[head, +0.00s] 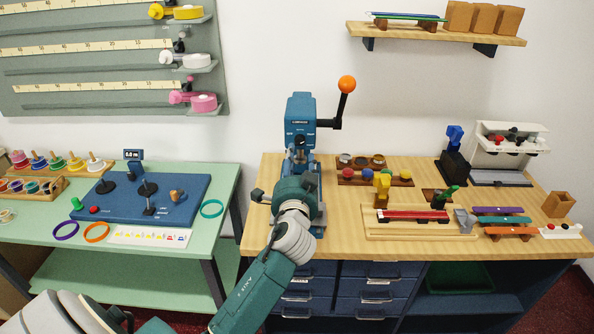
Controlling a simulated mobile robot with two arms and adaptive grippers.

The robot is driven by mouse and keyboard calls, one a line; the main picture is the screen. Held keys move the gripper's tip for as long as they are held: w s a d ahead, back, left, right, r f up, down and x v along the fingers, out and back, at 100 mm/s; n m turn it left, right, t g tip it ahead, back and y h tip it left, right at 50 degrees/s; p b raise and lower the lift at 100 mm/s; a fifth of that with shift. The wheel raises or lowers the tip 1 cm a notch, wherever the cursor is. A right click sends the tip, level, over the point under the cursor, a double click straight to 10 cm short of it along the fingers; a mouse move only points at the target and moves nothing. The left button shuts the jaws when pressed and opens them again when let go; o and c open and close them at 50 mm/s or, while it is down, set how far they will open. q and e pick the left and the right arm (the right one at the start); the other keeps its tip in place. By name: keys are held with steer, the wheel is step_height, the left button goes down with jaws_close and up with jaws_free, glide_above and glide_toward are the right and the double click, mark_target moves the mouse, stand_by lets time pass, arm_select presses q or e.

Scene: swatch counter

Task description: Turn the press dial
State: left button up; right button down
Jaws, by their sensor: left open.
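The press (300,108) is a blue upright machine at the back left of the wooden counter. Its black crank ends in an orange ball (347,84) at the right. I cannot clearly make out its dial; the lower front of the press is largely behind my arm. My left gripper (297,168) is open, in front of the lower part of the press. My teal wrist hides much of it, and I cannot tell whether it touches the press. My right gripper is out of view.
The wooden counter (345,222) holds a tray of coloured knobs (374,181) and a wooden tray with a red bar (412,216). A white machine (508,145) stands at the back right. The green table (222,181) at left carries a blue board (178,205).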

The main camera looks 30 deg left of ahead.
arm_select(q)
steer(key=v, duration=0.5)
stand_by(0.4)
steer(key=s+d+f+n+g+h, duration=0.1)
steer(key=s+d+f+g+h, duration=0.15)
steer(key=s+f, duration=0.45)
steer(key=s+d+f+n+g+h, duration=0.25)
steer(key=s+f, duration=0.25)
steer(key=f, duration=0.4)
steer(key=s+d+f+g+h, duration=0.25)
steer(key=s+d+f, duration=0.3)
steer(key=s, duration=0.45)
steer(key=s+d+f+g+h, duration=0.2)
steer(key=s+d+f+g, duration=0.3)
steer(key=s, duration=0.4)
step_height(320, 180, down, 26)
steer(key=s, duration=0.3)
steer(key=s+a+f+g, duration=0.1)
steer(key=s+a+f, duration=0.1)
steer(key=s+f, duration=1.3)
steer(key=shift+s+f+g+b, duration=0.35)
steer(key=shift+s+f+b, duration=0.05)
steer(key=shift+s, duration=0.35)
